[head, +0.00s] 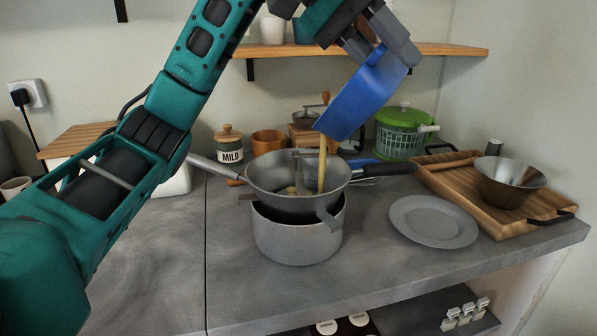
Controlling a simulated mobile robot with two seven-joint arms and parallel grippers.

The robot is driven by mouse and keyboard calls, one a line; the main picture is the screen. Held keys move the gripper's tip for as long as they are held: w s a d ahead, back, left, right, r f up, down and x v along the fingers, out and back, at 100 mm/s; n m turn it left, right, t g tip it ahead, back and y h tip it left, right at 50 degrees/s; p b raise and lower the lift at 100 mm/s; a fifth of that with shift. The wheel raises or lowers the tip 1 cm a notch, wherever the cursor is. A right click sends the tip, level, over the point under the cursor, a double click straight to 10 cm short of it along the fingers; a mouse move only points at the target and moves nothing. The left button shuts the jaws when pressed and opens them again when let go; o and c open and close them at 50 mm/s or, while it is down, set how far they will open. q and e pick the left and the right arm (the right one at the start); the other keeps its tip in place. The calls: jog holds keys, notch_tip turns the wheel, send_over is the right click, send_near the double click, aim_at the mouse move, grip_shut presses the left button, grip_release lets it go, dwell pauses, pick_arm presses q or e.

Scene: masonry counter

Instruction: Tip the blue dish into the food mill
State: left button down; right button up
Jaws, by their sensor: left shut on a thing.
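The blue dish (360,98) is in my left gripper (386,42), which is shut on its upper rim. The dish is tilted steeply, its low lip to the left and above the food mill (275,178). A narrow yellowish stream (322,165) runs from the low lip down into the mill's bowl. Some yellowish matter shows in the bowl beside the grey crank. The mill, a grey metal bowl with a long handle, rests on a grey pot (290,240). The inside of the dish is hidden. My right gripper is not in view.
A grey plate (434,222) lies right of the pot. A wooden tray (460,190) with a metal bowl (508,180) is farther right. A MILD jar (230,148), an orange cup (268,142) and a green spinner (402,132) stand behind. Counter is clear in front.

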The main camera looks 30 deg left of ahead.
pick_arm(q)
jog(key=shift+s+a+r, duration=0.1)
jog(key=shift+a+r, duration=0.15)
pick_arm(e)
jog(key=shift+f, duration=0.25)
pick_arm(q)
jog(key=shift+s+a+r+h+b, duration=0.15)
jog(key=shift+a+r+h+b, duration=0.25)
jog(key=shift+a+h+b, duration=0.2)
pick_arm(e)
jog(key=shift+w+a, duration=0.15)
pick_arm(q)
jog(key=shift+s+a+r+t+h, duration=0.1)
jog(key=shift+a+r+t+h, duration=0.15)
jog(key=shift+a+t+h, duration=0.1)
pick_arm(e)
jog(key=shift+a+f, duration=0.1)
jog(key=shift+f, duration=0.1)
pick_arm(q)
jog(key=shift+s+a+r+t+h+b, duration=0.15)
jog(key=shift+a+r+h+b, duration=0.15)
jog(key=shift+a+h+b, duration=0.15)
jog(key=shift+s+a+r+t+h+b, duration=0.1)
jog(key=shift+a+r+h+b, duration=0.2)
jog(key=shift+a+b, duration=0.25)
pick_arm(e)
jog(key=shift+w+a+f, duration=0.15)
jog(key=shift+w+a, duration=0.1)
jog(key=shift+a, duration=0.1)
